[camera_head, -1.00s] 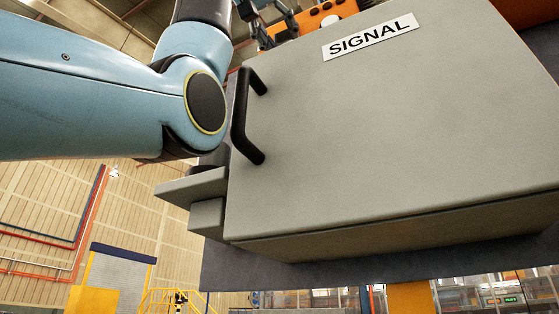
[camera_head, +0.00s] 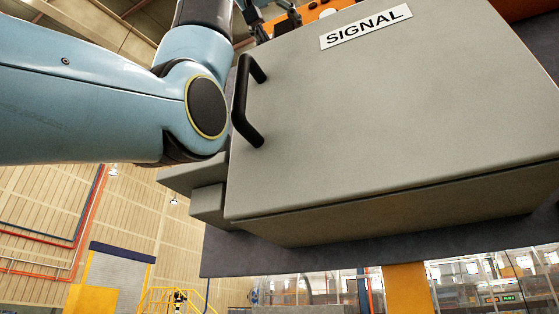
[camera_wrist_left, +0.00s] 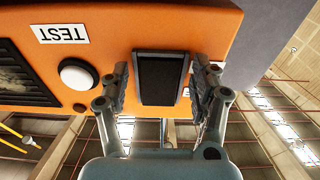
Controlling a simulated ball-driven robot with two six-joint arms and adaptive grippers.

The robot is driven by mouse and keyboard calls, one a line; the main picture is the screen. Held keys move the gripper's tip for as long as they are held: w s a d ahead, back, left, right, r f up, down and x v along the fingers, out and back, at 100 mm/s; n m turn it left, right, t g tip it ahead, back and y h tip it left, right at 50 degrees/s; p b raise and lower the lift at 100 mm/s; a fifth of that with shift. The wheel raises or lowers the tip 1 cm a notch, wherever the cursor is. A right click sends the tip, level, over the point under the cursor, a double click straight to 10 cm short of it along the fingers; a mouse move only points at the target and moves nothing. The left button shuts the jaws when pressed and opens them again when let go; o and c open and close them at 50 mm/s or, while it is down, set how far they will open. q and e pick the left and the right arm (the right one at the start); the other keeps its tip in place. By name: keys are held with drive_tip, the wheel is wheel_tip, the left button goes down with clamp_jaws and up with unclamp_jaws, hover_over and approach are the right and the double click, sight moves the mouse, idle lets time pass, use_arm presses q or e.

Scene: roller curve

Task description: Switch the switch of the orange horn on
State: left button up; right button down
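The orange horn housing (camera_wrist_left: 110,28) fills the upper part of the left wrist view, and a small part of it shows at the top of the head view (camera_head: 312,12). A black rocker switch (camera_wrist_left: 161,78) is on its face, beside a round white button (camera_wrist_left: 77,74) and a TEST label (camera_wrist_left: 61,34). My left gripper (camera_wrist_left: 161,85) is open, its fingers on either side of the switch. I cannot tell whether they touch it. In the head view my left gripper is mostly hidden behind the signal box. My right gripper is in neither view.
A large grey SIGNAL box (camera_head: 390,120) with a black handle (camera_head: 245,101) fills the right of the head view, close to my left arm. A dark grille (camera_wrist_left: 22,75) lies at the left of the horn in the wrist view. Open hall space lies at lower left.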

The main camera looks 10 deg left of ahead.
use_arm(q)
drive_tip(key=v, duration=0.7)
drive_tip(key=shift+s, duration=0.2)
drive_tip(key=shift+f, duration=0.1)
idle(0.5)
